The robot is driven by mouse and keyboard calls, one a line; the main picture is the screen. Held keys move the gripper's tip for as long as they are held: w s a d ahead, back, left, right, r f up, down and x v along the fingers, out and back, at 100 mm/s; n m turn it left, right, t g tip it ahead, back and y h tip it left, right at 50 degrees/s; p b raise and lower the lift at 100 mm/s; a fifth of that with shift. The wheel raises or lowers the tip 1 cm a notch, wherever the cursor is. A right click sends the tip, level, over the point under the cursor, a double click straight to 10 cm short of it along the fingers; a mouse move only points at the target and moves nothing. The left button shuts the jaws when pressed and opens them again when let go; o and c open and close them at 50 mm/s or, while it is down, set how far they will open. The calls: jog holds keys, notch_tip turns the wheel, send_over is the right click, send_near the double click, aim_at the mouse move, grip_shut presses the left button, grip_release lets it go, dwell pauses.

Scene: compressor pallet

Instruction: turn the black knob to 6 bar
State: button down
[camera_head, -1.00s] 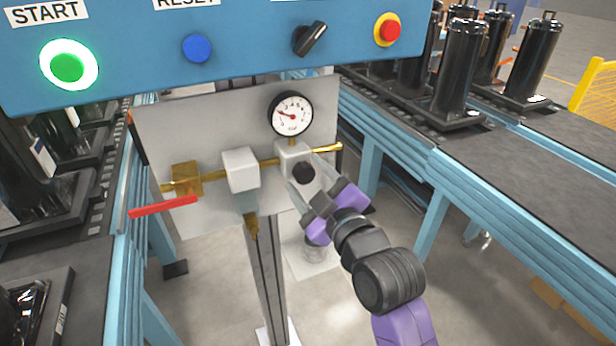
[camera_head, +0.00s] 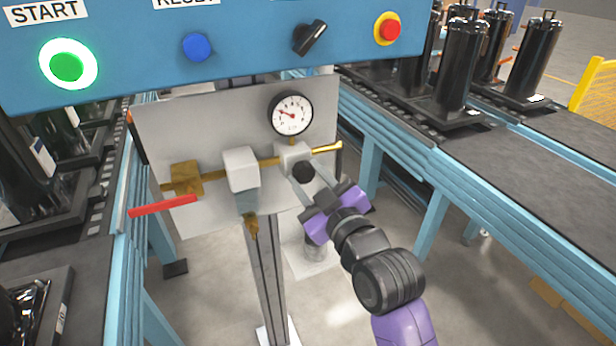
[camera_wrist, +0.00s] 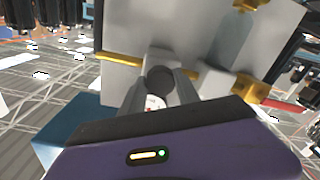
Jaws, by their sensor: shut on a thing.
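The black knob (camera_head: 303,172) sits on the front of a light regulator block (camera_head: 289,154) on the grey panel. My gripper (camera_head: 304,179) reaches it from the lower right and is shut on it, one finger on each side. In the wrist view the knob (camera_wrist: 160,79) shows dark and round between the two grey fingers. The round white pressure gauge (camera_head: 291,114) is above the regulator. Its red needle points to the upper left, toward the low part of the scale; the exact value is too small to read.
A blue control box with a lit green button (camera_head: 68,67), a blue button (camera_head: 197,47), a black selector (camera_head: 309,39) and a red button (camera_head: 387,30) overhangs the panel. A red lever (camera_head: 163,206) sticks out at left. Conveyors with black compressors (camera_head: 460,65) flank the panel.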

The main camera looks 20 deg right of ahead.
jog(key=m, duration=0.5)
jog(key=shift+m, duration=0.4)
jog(key=m, duration=0.5)
jog(key=shift+f+m, duration=0.1)
jog(key=shift+m, duration=0.2)
jog(key=m, duration=0.5)
jog(key=shift+a+m+h, duration=0.1)
jog(key=shift+m+h, duration=0.2)
jog(key=m+b, duration=0.1)
jog(key=m, duration=0.4)
jog(key=c, duration=0.9)
grip_release()
